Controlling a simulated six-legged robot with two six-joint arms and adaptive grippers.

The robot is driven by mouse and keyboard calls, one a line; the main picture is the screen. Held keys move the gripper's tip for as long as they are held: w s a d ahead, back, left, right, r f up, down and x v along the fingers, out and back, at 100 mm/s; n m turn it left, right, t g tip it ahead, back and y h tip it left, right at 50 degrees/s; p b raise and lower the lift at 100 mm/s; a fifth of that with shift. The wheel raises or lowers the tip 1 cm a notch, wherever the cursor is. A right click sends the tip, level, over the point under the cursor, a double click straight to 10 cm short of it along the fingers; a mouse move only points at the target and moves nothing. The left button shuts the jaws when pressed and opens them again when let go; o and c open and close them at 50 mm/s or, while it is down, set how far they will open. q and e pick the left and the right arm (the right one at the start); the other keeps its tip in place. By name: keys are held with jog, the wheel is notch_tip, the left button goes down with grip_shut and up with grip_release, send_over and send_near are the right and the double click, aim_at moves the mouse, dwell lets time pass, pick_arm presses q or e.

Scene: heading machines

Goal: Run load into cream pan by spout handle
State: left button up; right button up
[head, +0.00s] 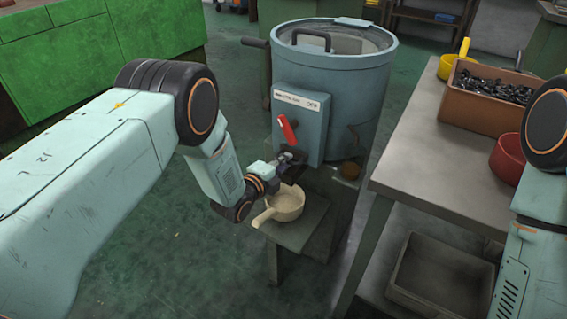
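A blue-grey drum machine (345,85) stands at the centre of the head view, with a box on its front. A red handle (287,130) sticks out of that box at a slant. The cream pan (286,204) sits on a low stand below the box, its handle pointing to the front left. My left gripper (290,162) is just below the red handle and above the pan's back edge. It looks small and dark, and I cannot tell whether it touches the handle or is open. The spout is not clearly visible. My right gripper is out of view.
A grey bench (430,150) at the right bears a brown bin (470,108) of dark parts, a red pan (508,158) and a yellow pan (447,66). An empty tray (440,265) lies under it. A green cabinet (90,60) is at the left.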

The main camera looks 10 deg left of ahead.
pick_arm(q)
grip_shut()
jog(key=p+v, duration=0.2)
jog(key=v, duration=0.1)
jog(key=shift+s+a+f, duration=0.15)
jog(key=shift+s+f, duration=0.1)
jog(key=shift+s, duration=0.1)
dwell(0.4)
jog(key=shift+o, duration=1.3)
grip_release()
